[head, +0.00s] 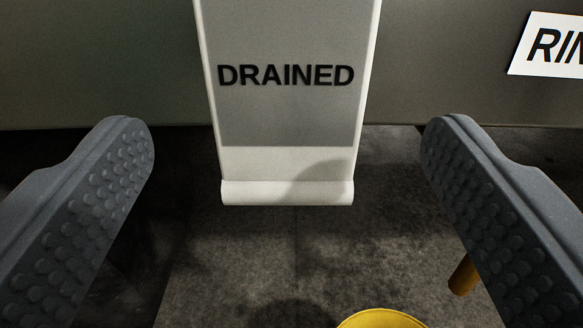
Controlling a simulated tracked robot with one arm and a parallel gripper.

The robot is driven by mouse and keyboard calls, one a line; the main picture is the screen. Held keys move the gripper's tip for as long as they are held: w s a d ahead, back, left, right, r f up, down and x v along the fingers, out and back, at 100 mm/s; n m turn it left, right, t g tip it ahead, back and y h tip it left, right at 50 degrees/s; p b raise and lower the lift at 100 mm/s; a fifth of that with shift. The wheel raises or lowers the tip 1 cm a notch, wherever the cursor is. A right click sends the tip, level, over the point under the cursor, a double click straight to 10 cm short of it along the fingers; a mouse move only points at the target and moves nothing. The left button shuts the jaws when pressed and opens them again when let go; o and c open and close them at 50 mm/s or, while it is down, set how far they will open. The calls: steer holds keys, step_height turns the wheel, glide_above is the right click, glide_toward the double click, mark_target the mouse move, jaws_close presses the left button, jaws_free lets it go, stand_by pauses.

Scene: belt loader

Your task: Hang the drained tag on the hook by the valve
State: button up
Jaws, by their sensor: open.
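The drained tag (285,115) is a pale grey-white upright plate with DRAINED in black letters and a thicker rounded bottom edge. It is in the upper middle of the head view, and its top runs out of the picture. My gripper (288,145) is open, with one dark studded finger on each side of the tag. Clear gaps show between the fingers and the tag, and nothing is held. A soft shadow falls on the tag's lower right part. The hook and the valve are not in view.
A grey-green wall or panel (100,60) stands behind the tag. A white sign (550,45) reading "RIN", cut off, is at the upper right. Dark floor (230,250) lies below.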

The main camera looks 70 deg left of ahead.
steer(key=p+v, duration=0.2)
steer(key=v, duration=0.9)
steer(key=w+d+r+m+t+h+p, duration=0.1)
steer(key=w+d+r+t+h, duration=0.25)
steer(key=w+r, duration=0.5)
steer(key=w+d+r+t+h+p, duration=0.15)
steer(key=w+d+r+t, duration=0.35)
steer(key=r, duration=0.6)
steer(key=w+d+r+m+t+h, duration=0.15)
steer(key=d+r+h, duration=0.25)
steer(key=r, duration=0.6)
steer(key=w+d+r+m+t+h, duration=0.1)
steer(key=d+r+m+h, duration=0.2)
steer(key=r, duration=0.6)
steer(key=s+d+r+m+h+p, duration=0.1)
steer(key=s+d+r+m+h, duration=0.25)
steer(key=r, duration=0.45)
steer(key=s+d+r+m+h+p, duration=0.1)
steer(key=s+d+r+m+h, duration=0.1)
steer(key=s+d+r, duration=0.45)
steer(key=s+d+r+m+g+p, duration=0.1)
steer(key=s+r+m+g, duration=0.1)
steer(key=s+r, duration=1)
steer(key=s, duration=0.4)
steer(key=shift+d+r+m, duration=0.2)
steer(key=shift+d+m, duration=0.05)
steer(key=shift+m, duration=0.05)
steer(key=shift+y, duration=0.25)
